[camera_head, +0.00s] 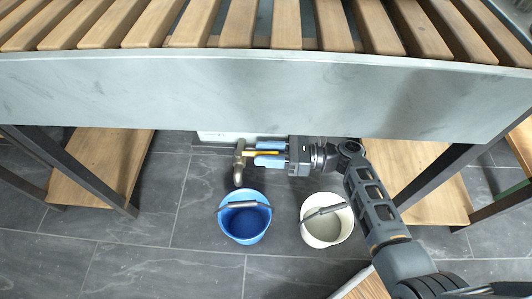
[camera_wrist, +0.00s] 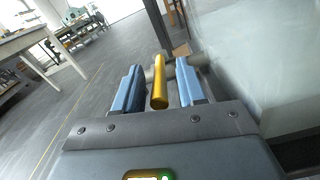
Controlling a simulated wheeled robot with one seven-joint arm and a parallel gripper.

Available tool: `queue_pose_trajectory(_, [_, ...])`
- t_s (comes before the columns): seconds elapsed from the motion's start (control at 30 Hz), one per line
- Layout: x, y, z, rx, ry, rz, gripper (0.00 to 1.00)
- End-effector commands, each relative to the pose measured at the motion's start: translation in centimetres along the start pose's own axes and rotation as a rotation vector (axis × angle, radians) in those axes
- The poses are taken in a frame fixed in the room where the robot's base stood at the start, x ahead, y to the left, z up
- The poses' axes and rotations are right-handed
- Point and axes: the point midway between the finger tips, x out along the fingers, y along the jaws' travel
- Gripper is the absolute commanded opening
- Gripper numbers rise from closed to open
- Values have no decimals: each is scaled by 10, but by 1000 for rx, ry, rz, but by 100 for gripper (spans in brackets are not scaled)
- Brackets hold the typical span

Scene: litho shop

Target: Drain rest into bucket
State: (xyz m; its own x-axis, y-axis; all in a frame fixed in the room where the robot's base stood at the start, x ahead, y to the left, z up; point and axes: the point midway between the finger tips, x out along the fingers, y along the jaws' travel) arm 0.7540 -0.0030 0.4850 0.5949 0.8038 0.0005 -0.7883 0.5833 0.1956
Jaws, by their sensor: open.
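A brass tap (camera_head: 239,162) sits below the grey panel, its spout pointing down. Its yellow lever (camera_wrist: 159,88) lies between the two blue fingers of my gripper (camera_head: 259,153). The fingers stand open on either side of the lever, with a gap showing in the wrist view. A blue bucket (camera_head: 232,230) stands on the floor under the spout, its handle lying across the top. A white bucket (camera_head: 345,226) with pale grey contents stands to its right. No stream shows from the spout.
A slatted wooden top (camera_head: 238,25) with a long grey front panel (camera_head: 250,90) overhangs the tap. A white container (camera_head: 215,136) shows partly behind the tap. Wooden shelves (camera_head: 105,160) and dark legs flank the open tiled floor.

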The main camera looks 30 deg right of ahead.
Motion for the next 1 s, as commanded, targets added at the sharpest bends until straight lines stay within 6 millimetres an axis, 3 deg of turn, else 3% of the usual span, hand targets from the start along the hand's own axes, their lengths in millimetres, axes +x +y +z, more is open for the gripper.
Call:
queue_pose_trajectory(0.3, [3,0,0,-1,0,0,38])
queue_pose_trajectory(0.7, [2,0,0,-1,1,0,0])
queue_pose_trajectory(1.0, [2,0,0,-1,1,0,0])
